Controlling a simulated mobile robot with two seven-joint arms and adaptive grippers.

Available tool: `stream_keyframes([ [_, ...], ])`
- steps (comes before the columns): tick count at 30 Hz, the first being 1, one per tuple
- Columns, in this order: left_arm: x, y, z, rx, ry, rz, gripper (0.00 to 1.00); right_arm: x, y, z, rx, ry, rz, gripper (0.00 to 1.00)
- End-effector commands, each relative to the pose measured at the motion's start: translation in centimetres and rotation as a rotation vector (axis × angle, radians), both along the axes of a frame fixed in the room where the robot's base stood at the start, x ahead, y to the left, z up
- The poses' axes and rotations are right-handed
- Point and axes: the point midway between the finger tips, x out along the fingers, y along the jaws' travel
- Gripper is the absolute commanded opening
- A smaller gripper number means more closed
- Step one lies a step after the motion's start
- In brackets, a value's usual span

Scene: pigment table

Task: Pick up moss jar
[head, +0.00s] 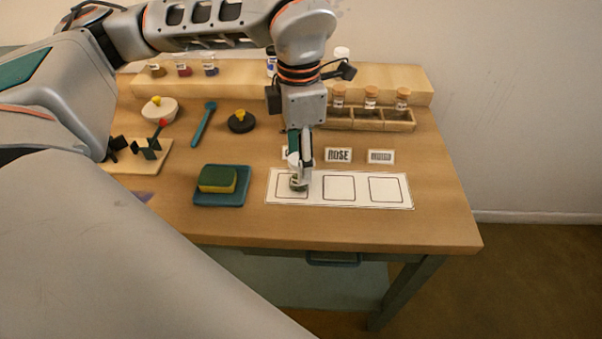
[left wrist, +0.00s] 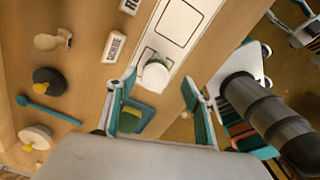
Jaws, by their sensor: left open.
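A small jar with a white lid and what looks like greenish contents (head: 298,184) stands on the left square of the white card (head: 340,203). It is likely the moss jar, but no label can be read. My left gripper (head: 300,163) points down at it and hides part of it in the head view. In the left wrist view the white lid (left wrist: 155,75) shows beyond and between the fingertips of the open left gripper (left wrist: 159,82). Contact cannot be made out.
Behind the card are ROSE (head: 338,155) and INDIGO (head: 380,157) labels and a wooden rack (head: 385,126) with cork-topped jars. A sponge (head: 217,180) on a teal tray (head: 207,200) lies left. A spoon (head: 203,124) and black-lidded pot (head: 241,123) lie behind it.

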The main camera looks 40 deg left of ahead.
Motion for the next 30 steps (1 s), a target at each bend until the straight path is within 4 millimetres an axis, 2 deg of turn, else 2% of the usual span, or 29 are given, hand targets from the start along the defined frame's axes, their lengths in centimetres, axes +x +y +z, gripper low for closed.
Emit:
stream_keyframes([
  [4,0.0,0.1,-1.6,-0.001,0.002,0.001,0.51,-0.4,0.0,-0.4,-0.003,0.008,0.002,0.47],
  [15,0.4,0.6,-6.2,0.000,0.003,0.000,0.51,0.4,-0.3,-0.1,-0.008,-0.009,0.000,0.47],
  [24,0.5,0.6,-6.6,-0.001,0.000,-0.001,0.51,0.8,-0.5,0.1,-0.011,-0.016,-0.002,0.47],
  [25,0.5,0.6,-6.6,-0.001,0.000,-0.001,0.46,0.8,-0.5,0.1,-0.011,-0.016,-0.002,0.47],
  [29,0.5,0.6,-6.6,-0.001,0.000,-0.001,0.12,0.8,-0.5,0.0,-0.011,-0.015,-0.001,0.47],
  [30,0.5,0.6,-6.6,-0.001,0.000,-0.001,0.09,0.8,-0.5,0.0,-0.011,-0.015,-0.001,0.47],
])
